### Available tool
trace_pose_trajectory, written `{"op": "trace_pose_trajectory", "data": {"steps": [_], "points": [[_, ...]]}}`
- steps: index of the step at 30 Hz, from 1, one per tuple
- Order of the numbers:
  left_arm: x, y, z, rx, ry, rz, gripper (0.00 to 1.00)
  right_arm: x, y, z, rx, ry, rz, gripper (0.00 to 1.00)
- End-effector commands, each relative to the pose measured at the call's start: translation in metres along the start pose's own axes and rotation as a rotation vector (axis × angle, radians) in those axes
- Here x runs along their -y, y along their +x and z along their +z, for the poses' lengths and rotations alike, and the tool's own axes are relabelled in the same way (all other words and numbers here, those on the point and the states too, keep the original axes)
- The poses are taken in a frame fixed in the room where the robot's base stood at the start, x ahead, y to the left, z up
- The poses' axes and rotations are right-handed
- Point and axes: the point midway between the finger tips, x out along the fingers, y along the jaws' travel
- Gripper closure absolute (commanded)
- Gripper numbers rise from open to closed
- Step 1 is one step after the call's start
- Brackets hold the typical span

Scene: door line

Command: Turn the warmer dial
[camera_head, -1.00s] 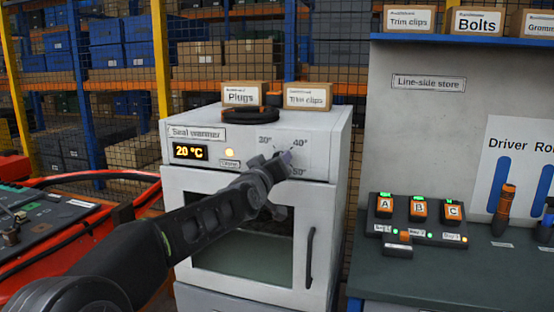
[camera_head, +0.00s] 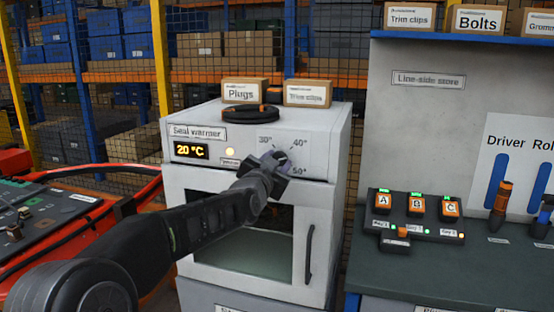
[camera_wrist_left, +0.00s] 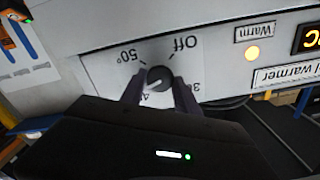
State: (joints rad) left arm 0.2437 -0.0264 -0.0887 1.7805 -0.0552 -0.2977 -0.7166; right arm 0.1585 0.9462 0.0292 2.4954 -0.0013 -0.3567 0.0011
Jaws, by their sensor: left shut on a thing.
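The white seal warmer (camera_head: 240,190) stands mid-picture in the head view, its display reading 20 °C. Its dark round dial (camera_wrist_left: 160,77) shows in the left wrist view, ringed by the marks Off, 50° and partly hidden 40° and 30°. My left gripper (camera_head: 277,160) is at the dial on the upper right of the front panel. In the wrist view its two fingers (camera_wrist_left: 159,88) close on the dial from both sides. I cannot tell which mark the dial points to. My right gripper is not in view.
An amber lamp (camera_head: 230,152) glows beside the display. The door handle (camera_head: 309,254) is below right of the dial. Boxes labelled Plugs (camera_head: 245,91) and Trim clips (camera_head: 308,94) sit on top. A bench (camera_head: 430,270) stands right, a red-framed cart (camera_head: 80,180) left.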

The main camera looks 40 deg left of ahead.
Motion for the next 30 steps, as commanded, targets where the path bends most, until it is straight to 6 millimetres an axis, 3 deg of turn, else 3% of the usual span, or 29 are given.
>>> {"op": "trace_pose_trajectory", "data": {"steps": [30], "points": [[-0.001, 0.000, 0.002, 0.004, 0.944, 0.006, 1.00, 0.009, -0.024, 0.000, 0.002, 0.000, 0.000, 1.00]]}}
